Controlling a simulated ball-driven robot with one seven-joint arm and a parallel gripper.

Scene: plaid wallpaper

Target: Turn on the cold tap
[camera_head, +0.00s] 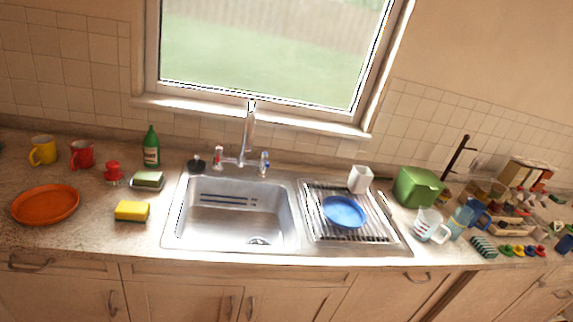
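The faucet (249,130) stands behind the sink, below the window. A tap handle with a blue mark, the cold tap (263,163), is to the right of the spout. A tap handle with a red mark, the hot tap (218,156), is to the left of it. The steel sink (180,225) is in front of them and looks empty. I cannot see any water running from the spout. My gripper does not show in this view, and nothing of mine touches the taps.
A drying rack (375,205) with a blue plate (345,212) is right of the sink. A green bottle (151,148), yellow sponge (132,211) and orange plate (45,204) are to the left. A green box (417,187) and several small items crowd the right counter.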

